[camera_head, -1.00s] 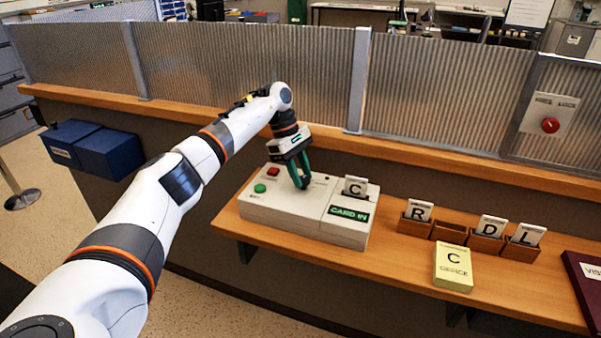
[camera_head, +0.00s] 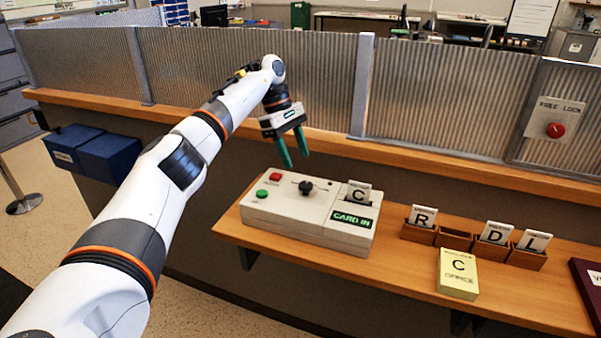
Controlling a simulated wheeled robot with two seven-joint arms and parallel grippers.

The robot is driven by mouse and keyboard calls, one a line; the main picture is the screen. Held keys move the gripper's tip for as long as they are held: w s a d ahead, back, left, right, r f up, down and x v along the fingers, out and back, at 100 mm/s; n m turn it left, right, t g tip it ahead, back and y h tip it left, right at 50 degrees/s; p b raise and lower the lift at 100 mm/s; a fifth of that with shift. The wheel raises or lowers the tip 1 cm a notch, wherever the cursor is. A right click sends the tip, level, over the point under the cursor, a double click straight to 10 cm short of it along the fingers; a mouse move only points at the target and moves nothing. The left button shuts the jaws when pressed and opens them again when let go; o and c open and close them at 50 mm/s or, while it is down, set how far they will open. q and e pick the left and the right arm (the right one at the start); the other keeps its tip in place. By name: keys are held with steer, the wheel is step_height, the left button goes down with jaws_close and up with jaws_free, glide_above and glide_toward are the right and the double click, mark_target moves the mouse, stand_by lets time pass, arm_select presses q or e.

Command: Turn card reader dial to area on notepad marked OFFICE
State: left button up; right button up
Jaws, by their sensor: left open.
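The white card reader (camera_head: 290,221) sits on the wooden counter. Its black dial (camera_head: 306,187) shows uncovered on top; its small dial markings are too small to read. A card marked C (camera_head: 358,193) stands in the reader's slot, above a lit green CARD IN sign (camera_head: 351,221). The yellow notepad (camera_head: 457,274) shows a large C with a smaller word below, which looks like OFFICE. My left gripper (camera_head: 294,161) is open and empty, above and behind the dial, with its green fingers apart and clear of it. My right gripper is not in view.
A red button (camera_head: 275,177) and a green button (camera_head: 262,194) are on the reader's left. A wooden card rack (camera_head: 455,239) holds cards R, D and L, with one empty slot. A corrugated screen (camera_head: 250,75) rises behind.

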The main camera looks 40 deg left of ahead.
arm_select(q)
steer(key=v, duration=0.5)
